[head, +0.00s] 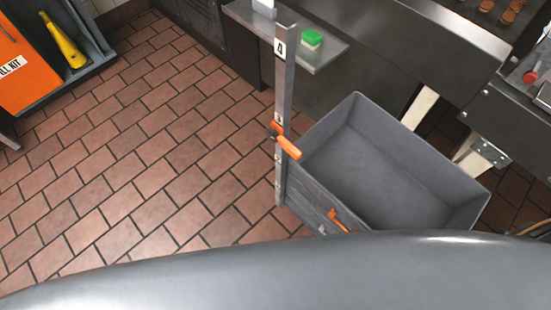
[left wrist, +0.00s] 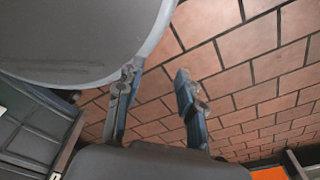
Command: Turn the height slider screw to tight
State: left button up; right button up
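An upright metal post (head: 283,90) with a "4" label stands at the left corner of a grey bin. An orange height slider screw handle (head: 287,146) is on the post, about midway up, tilted down to the right. A second orange handle (head: 340,219) sits lower, on the bin's near side. My left gripper (left wrist: 157,76) shows in the left wrist view, its two fingers apart with only floor tiles between them. It is not in the head view, and no screw shows in the left wrist view. My right gripper is in neither view.
The open grey bin (head: 395,126) is empty. Tiled floor (head: 140,150) left of the post is clear.

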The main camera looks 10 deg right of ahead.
aim_at(272, 134)
jog(key=k+z, duration=0.1)
jog(key=z, duration=0.35)
jog(key=k+z, duration=0.1)
jog(key=z, duration=0.3)
jog(key=k+l+z, duration=0.1)
jog(key=z, duration=0.35)
jog(key=j+z, duration=0.1)
jog(key=z, duration=2.35)
jog(key=k+j+z, duration=0.2)
jog(key=k+j, duration=0.55)
jog(key=k+j+z, duration=0.25)
jog(key=k+j, duration=0.55)
